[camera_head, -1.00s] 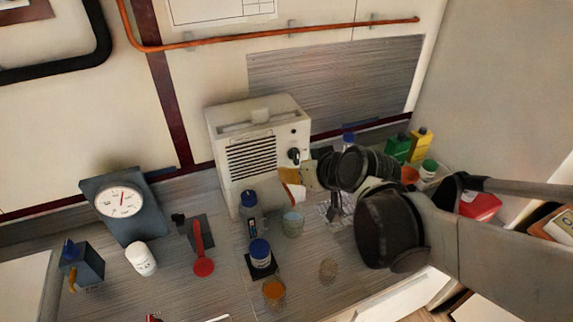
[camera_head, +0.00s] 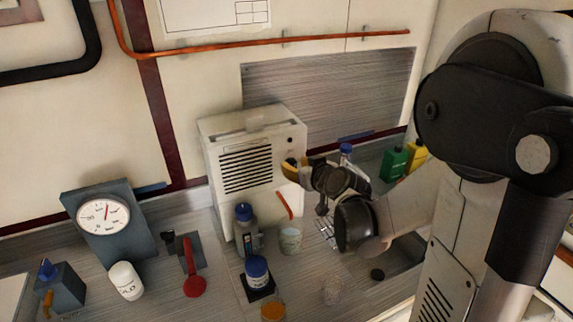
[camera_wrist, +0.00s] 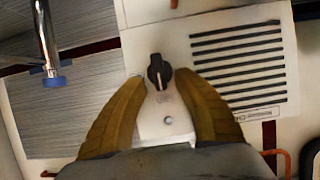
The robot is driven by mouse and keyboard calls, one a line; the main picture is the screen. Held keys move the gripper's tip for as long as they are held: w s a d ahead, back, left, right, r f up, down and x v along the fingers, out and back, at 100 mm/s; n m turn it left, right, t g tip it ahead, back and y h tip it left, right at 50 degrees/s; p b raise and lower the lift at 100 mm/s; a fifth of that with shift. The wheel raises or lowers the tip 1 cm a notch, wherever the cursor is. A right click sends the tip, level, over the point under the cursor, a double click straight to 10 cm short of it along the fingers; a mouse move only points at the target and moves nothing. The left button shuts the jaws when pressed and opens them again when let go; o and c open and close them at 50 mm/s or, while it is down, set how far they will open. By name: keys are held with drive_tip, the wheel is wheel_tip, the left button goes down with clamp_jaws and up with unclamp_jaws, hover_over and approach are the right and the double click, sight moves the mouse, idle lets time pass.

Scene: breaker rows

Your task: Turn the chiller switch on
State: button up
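The chiller is a white box (camera_head: 215,160) with dark vent slots, standing against the back wall in the head view. Its front panel (camera_wrist: 150,25) fills much of the wrist view. The switch is a black rotary knob (camera_wrist: 159,72); its long grip lies roughly upright in the wrist picture, with a pale mark at its lower end. My gripper (camera_wrist: 161,78) is open, one tan finger on each side of the knob, with visible gaps at the tips. In the head view my gripper (camera_head: 293,168) is at the chiller's right front and hides the knob.
A blue-capped bottle (camera_head: 244,228), a glass beaker (camera_head: 290,240) and a blue-lidded jar (camera_head: 257,275) stand in front of the chiller. Green (camera_head: 394,163) and yellow (camera_head: 417,155) bottles stand to the right. A gauge (camera_head: 104,216) stands at left.

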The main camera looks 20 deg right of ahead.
drive_tip(key=shift+x, duration=0.85)
clamp_jaws()
drive_tip(key=shift+s, duration=0.1)
